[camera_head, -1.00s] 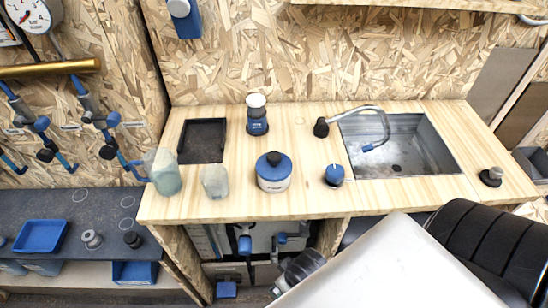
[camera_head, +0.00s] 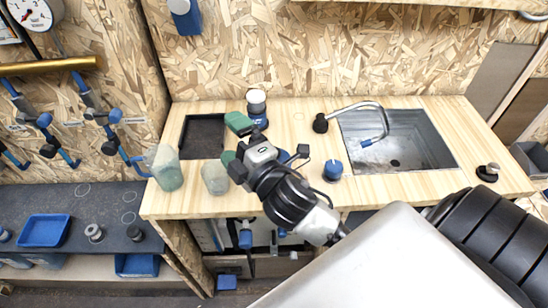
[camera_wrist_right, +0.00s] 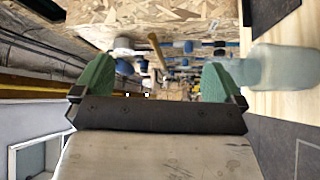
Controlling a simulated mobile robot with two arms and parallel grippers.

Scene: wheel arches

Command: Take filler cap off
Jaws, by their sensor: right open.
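A small grey knob on a black round base (camera_head: 488,172) sits at the counter's right end, beside the sink; it looks like a filler cap, though no label shows. My right gripper (camera_head: 231,141) is over the left part of the counter, far from that knob. Its green fingers are spread apart with nothing between them, as the right wrist view (camera_wrist_right: 157,72) also shows. My gripper and wrist hide most of the blue-lidded white pot (camera_head: 283,156). My left gripper is out of view.
The wooden counter (camera_head: 420,183) also holds a blue knob (camera_head: 333,170), a tap (camera_head: 357,107) and a sink (camera_head: 420,150).

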